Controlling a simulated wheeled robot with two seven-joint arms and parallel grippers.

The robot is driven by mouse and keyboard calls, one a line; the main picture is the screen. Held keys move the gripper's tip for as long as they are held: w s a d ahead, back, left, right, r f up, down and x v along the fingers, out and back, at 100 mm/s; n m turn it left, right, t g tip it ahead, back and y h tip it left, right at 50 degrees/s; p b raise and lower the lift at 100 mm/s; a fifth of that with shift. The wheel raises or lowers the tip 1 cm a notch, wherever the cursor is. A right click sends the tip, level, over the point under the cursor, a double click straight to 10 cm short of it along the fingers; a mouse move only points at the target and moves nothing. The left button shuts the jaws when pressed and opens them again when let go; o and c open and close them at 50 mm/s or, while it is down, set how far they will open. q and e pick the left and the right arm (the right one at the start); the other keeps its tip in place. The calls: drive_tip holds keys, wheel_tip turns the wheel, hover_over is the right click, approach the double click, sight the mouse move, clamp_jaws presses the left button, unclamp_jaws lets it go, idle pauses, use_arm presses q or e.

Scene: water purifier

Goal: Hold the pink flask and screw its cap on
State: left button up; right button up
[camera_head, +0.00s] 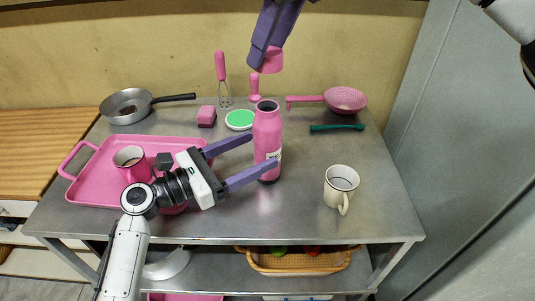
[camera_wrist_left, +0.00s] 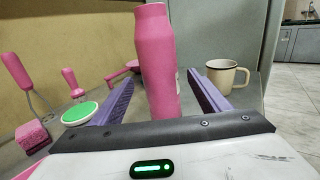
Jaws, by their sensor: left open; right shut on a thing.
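The pink flask (camera_head: 267,140) stands upright and uncapped on the metal table, its dark mouth showing. In the left wrist view the flask (camera_wrist_left: 158,65) stands between the two purple fingers. My left gripper (camera_head: 262,156) is open around the flask's body, with a finger on each side. My right gripper (camera_head: 268,58) comes down from the top of the head view and is shut on the pink cap (camera_head: 271,62). It holds the cap in the air above and beyond the flask's mouth. The right gripper is not visible in the left wrist view.
A pink tray (camera_head: 92,178) with a mug (camera_head: 131,161) lies under my left arm. A white mug (camera_head: 341,187) stands right of the flask. Behind are a pan (camera_head: 127,106), a sponge (camera_head: 206,116), a green-topped round dish (camera_head: 240,120), a pink strainer (camera_head: 345,99) and a green utensil (camera_head: 337,127).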

sight(268, 146)
use_arm(q)
drive_tip(key=shift+x, duration=2.25)
drive_tip(key=c, duration=1.6)
use_arm(e)
drive_tip(key=shift+f, duration=2.45)
drive_tip(key=shift+a+f, duration=0.1)
drive_tip(key=shift+f, duration=0.8)
drive_tip(key=shift+f, duration=0.55)
